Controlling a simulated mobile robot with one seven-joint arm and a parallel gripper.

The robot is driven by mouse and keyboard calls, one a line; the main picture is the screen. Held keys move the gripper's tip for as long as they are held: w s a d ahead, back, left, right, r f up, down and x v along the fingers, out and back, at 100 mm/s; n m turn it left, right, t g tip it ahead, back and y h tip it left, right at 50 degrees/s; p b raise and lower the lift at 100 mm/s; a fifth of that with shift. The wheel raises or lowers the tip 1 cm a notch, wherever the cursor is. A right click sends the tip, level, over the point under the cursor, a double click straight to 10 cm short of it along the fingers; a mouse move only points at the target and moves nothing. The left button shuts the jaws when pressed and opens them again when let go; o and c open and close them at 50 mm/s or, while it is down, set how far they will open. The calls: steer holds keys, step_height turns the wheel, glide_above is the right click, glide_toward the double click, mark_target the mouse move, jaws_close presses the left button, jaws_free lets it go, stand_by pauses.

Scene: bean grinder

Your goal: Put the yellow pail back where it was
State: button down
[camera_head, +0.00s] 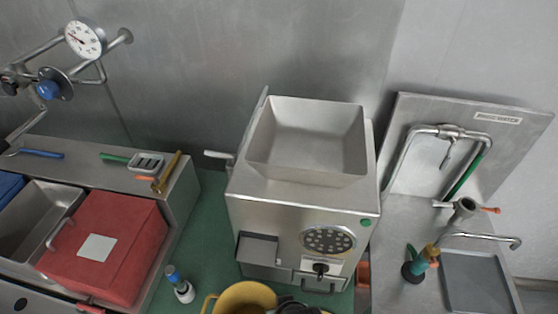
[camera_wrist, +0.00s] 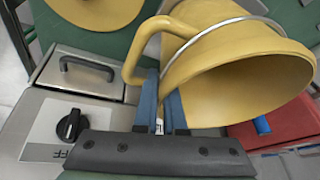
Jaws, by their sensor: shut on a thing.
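The yellow pail (camera_wrist: 240,80) fills the right of the wrist view, tilted with its wide mouth toward the lower right. A metal band runs around its body and a curved handle sticks out on the left. My gripper (camera_wrist: 161,106) is shut on the pail at its handle side; the exact contact is partly hidden. In the head view the pail (camera_head: 240,297) shows at the bottom edge, in front of the steel grinder (camera_head: 300,215), cut off by the frame. A dark part beside it seems to be my gripper.
The grinder's handled drawer (camera_wrist: 85,72) and black knob (camera_wrist: 72,125) are close by. Another yellow round thing (camera_wrist: 95,12) is cut off at the wrist view's top. A red box (camera_head: 105,245) and a blue-topped bottle (camera_head: 180,285) stand left; a sink counter (camera_head: 400,225) stands right.

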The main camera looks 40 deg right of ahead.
steer(key=shift+f, duration=0.15)
steer(key=c, duration=1)
jaws_free()
steer(key=v, duration=1.2)
steer(key=shift+w, duration=0.1)
